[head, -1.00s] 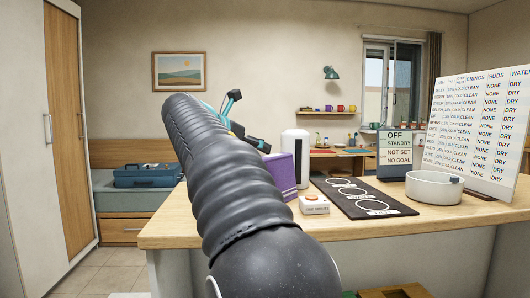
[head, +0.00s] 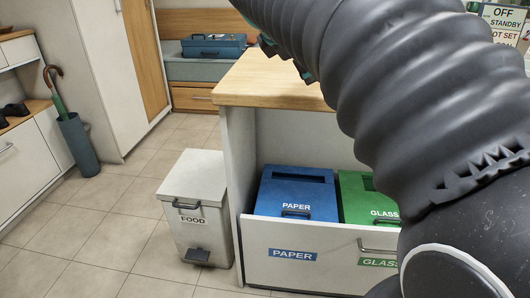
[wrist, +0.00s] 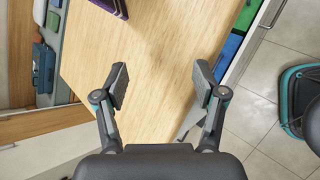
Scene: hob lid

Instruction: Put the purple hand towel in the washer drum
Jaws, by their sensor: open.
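My gripper (wrist: 160,86) is open in the wrist view, with nothing between its fingers. It is above the bare wooden counter top (wrist: 140,65). A dark purple thing (wrist: 152,4) is cut off by the top edge of the wrist view, ahead of the fingers and apart from them. Too little of it shows to tell whether it is the towel. In the head view, my arm covers much of the right side and hides most of the counter top (head: 270,85). No washer drum shows in either view.
An open drawer under the counter holds a blue PAPER bin (head: 297,190) and a green GLASS bin (head: 358,190). A white FOOD bin (head: 193,190) stands left of it. A blue case (head: 213,46) lies at the back.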

